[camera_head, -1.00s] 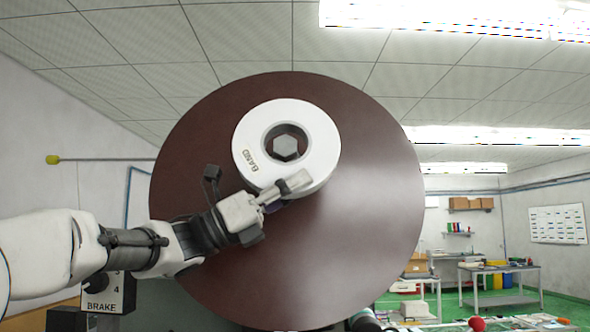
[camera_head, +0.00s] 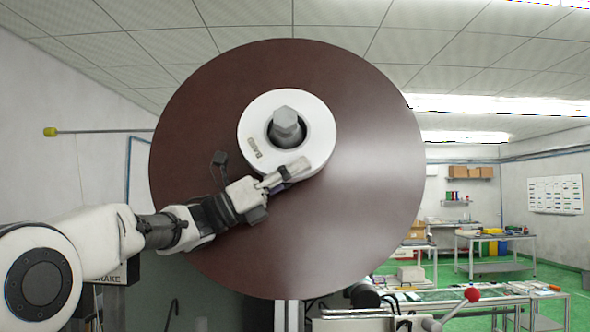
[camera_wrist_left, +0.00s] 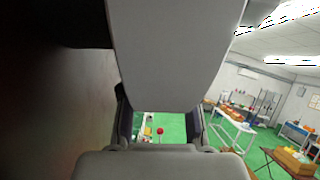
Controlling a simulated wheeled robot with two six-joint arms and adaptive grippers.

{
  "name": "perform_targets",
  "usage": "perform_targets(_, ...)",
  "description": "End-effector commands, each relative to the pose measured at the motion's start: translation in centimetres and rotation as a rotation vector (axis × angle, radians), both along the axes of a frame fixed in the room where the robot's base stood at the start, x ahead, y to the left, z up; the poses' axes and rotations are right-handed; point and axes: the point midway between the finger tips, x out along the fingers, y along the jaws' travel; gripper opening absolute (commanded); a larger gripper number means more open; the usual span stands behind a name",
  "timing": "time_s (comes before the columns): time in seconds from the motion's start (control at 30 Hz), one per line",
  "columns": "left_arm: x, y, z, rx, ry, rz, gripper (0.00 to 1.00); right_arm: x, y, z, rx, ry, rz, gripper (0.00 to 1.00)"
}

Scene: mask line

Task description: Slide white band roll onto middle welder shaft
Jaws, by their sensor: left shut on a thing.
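The white band roll (camera_head: 320,132), marked "BAND", faces me in the head view in front of a large dark brown disc (camera_head: 370,200). The grey hexagonal shaft end (camera_head: 286,119) shows in the roll's hole and seems to stick out through it toward me. A dark gap shows around the shaft, mainly below it. My left gripper (camera_head: 286,174) is shut on the roll's lower rim. In the left wrist view the roll (camera_wrist_left: 178,50) is a pale block between the fingers. How close the roll's back is to the disc is hidden. My right gripper is not seen.
A rod with a yellow tip (camera_head: 50,132) sticks out to the left of the disc. A brake box (camera_head: 118,274) is partly behind my left arm. A red knob (camera_head: 472,294) stands low right near a bench. Tables and shelves stand farther back over green floor.

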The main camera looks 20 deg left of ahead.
Motion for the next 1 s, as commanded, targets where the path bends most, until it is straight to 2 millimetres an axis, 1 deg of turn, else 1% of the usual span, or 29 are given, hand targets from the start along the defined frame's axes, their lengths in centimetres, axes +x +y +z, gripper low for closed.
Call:
perform_targets(0.33, 0.0, 0.0, 0.0, -0.001, 0.000, 0.000, 0.00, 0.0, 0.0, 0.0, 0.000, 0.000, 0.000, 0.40)
perform_targets(0.37, 0.0, 0.0, 0.0, -0.001, 0.000, 0.000, 0.37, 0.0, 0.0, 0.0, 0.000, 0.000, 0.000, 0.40)
perform_targets(0.4, 0.0, 0.0, 0.0, -0.001, 0.000, 0.000, 0.52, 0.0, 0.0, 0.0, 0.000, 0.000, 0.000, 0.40)
perform_targets(0.43, 0.0, 0.0, 0.0, -0.001, 0.000, 0.000, 0.60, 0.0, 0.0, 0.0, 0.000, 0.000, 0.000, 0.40)
perform_targets(0.77, -0.1, 0.2, -0.1, 0.000, 0.001, 0.001, 0.60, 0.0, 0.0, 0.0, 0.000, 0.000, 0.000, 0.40)
perform_targets(0.87, -0.3, 0.9, -0.5, -0.001, 0.002, 0.001, 0.60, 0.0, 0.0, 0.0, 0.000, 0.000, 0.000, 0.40)
perform_targets(1.0, -1.2, 2.9, -1.6, -0.004, 0.001, 0.002, 0.60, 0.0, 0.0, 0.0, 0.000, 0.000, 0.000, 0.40)
